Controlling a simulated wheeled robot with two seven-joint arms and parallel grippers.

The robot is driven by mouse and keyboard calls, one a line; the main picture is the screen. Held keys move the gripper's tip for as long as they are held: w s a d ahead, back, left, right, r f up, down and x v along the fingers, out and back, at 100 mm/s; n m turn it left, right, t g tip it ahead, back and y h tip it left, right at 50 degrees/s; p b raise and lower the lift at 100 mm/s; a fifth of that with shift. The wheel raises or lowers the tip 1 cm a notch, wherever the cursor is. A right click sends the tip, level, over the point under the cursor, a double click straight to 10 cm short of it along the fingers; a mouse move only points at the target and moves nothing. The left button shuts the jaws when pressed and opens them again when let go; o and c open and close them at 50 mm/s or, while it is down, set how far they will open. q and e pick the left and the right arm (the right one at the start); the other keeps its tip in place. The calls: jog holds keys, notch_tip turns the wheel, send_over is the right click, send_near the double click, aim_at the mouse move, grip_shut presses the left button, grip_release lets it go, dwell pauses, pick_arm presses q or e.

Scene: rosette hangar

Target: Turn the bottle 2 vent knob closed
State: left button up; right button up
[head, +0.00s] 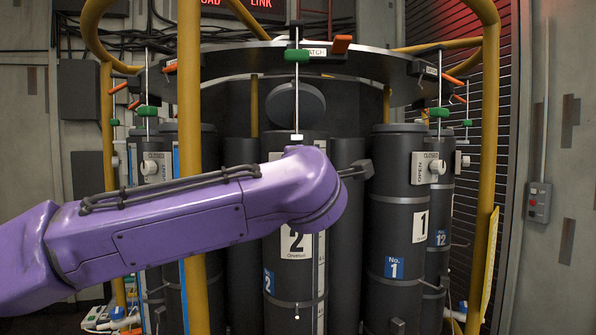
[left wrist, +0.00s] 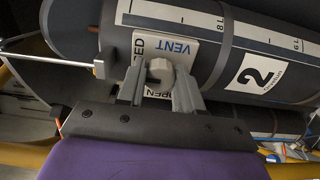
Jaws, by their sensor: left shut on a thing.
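Bottle 2 (head: 295,285) is a dark upright cylinder in the middle of the head view, with a white "2" label. My purple left arm crosses in front of its upper part and hides its vent plate there. In the left wrist view, bottle 2 (left wrist: 205,45) lies across the picture. Its white vent plate (left wrist: 180,45) reads VENT, OPEN and part of CLOSED. The pale vent knob (left wrist: 160,70) sits between the two grey fingers of my left gripper (left wrist: 158,88), which is shut on it. The knob's exact pointing direction is unclear. My right gripper is not in view.
Bottle 1 (head: 397,285) stands at the right with its own vent plate (head: 424,168) and knob. Yellow posts (head: 190,240) rise at both sides. A dark round rack plate (head: 400,72) with green and orange handles hangs above the bottles.

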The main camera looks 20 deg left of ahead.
pick_arm(q)
jog(key=o, duration=1)
jog(key=shift+o, duration=0.2)
jog(key=shift+d, duration=0.1)
jog(key=b+v, duration=0.5)
jog(key=v, duration=0.5)
jog(key=shift+s, duration=0.25)
jog(key=shift+d, duration=0.1)
